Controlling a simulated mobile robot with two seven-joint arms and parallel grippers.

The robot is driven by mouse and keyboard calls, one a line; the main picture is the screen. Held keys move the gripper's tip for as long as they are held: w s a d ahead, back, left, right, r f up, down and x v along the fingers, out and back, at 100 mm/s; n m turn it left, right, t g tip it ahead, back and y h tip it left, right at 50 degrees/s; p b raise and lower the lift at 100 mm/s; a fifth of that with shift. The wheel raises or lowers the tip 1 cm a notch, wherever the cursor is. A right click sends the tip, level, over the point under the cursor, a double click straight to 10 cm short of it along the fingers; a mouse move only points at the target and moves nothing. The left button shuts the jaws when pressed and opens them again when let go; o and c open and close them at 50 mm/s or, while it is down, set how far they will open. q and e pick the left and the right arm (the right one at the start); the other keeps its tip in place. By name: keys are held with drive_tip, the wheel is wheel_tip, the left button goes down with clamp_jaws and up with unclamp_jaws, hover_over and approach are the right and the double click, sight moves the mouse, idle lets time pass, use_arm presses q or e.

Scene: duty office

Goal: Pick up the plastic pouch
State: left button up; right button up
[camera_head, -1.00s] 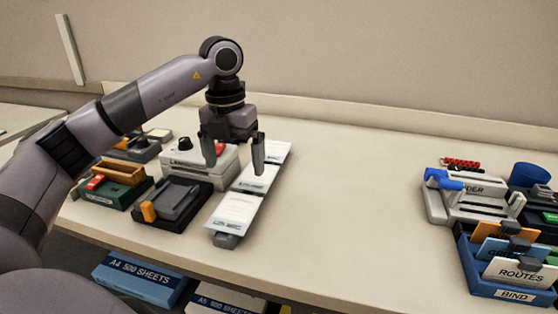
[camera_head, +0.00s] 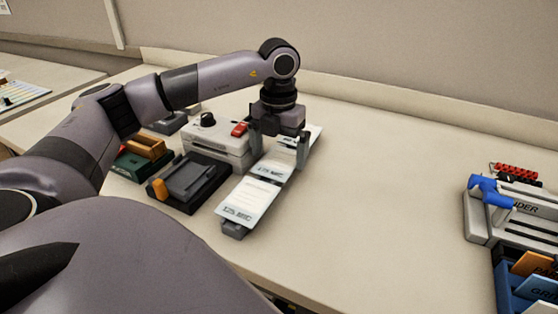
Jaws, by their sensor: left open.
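My left gripper (camera_head: 279,150) is open and points down, with one finger on each side of a row of pale plastic pouches. The front pouch (camera_head: 249,198) is white and pale blue with a printed label. A second pouch (camera_head: 271,169) lies behind it, between and just below the fingers. A third pale piece (camera_head: 313,136) shows farther back, partly hidden by the right finger. They rest on a narrow grey holder (camera_head: 235,229). I cannot tell whether the fingers touch a pouch. My right gripper is not in view.
A laminator-like white machine (camera_head: 216,142) with a black knob stands left of the pouches. A black device (camera_head: 192,182) with an orange part and a green tray (camera_head: 128,167) sit nearby. A binder machine (camera_head: 515,211) and blue file box (camera_head: 510,290) stand right. The middle table (camera_head: 400,190) is clear.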

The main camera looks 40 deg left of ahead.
use_arm(q)
drive_tip(key=shift+f, duration=0.2)
drive_tip(key=c, duration=0.8)
drive_tip(key=shift+r, duration=0.1)
wheel_tip(320, 180, up, 8)
wheel_tip(320, 180, up, 12)
drive_tip(key=p, duration=0.5)
hover_over(279, 161)
drive_tip(key=shift+s, duration=0.1)
drive_tip(key=shift+d, duration=0.1)
